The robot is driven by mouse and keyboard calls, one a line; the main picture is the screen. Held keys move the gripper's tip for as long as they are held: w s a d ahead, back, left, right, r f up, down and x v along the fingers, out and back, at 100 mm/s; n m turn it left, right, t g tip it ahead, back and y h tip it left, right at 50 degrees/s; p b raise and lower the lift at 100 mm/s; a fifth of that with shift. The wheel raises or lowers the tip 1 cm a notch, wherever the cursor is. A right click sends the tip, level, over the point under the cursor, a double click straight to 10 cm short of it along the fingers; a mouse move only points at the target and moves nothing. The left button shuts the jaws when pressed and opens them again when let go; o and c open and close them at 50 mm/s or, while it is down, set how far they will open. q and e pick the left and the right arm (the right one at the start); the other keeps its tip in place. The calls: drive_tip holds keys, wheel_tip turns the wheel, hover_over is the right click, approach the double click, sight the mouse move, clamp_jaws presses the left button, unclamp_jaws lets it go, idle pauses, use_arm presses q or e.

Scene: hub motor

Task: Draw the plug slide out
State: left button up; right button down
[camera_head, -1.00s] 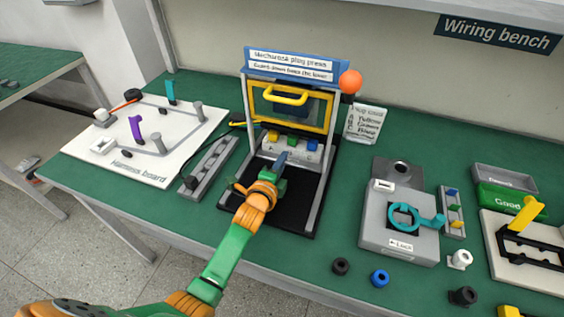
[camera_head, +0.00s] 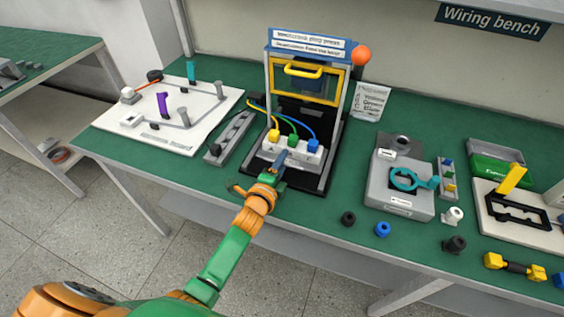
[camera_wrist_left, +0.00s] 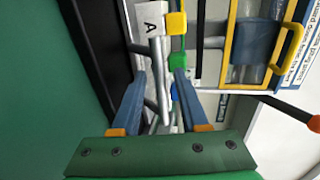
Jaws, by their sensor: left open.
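The plug slide (camera_head: 310,157) is a white block at the front of the press (camera_head: 345,110). Yellow (camera_head: 273,135), green (camera_head: 293,140) and blue (camera_head: 313,144) plugs stand on it, with cables running back into the press. My left gripper (camera_head: 282,156) is at the slide's front side. In the left wrist view my left gripper (camera_wrist_left: 158,76) is open, with a pale bar between or just beyond its fingers; I cannot tell if they touch it. The slide's end marked A (camera_wrist_left: 150,22), the yellow plug (camera_wrist_left: 176,22) and the green plug (camera_wrist_left: 178,61) show there. My right gripper is out of view.
The press's yellow-framed guard (camera_head: 304,75) is above the slide. A grey rail (camera_head: 230,138) and a white harness board (camera_head: 165,115) lie to the left. A grey fixture (camera_head: 398,190) stands to the right, with black and blue rings (camera_head: 382,229) near the front edge.

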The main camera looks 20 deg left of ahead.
use_arm(q)
drive_tip(key=v, duration=0.7)
drive_tip(key=shift+s+p, duration=0.15)
drive_tip(key=shift+p, duration=0.25)
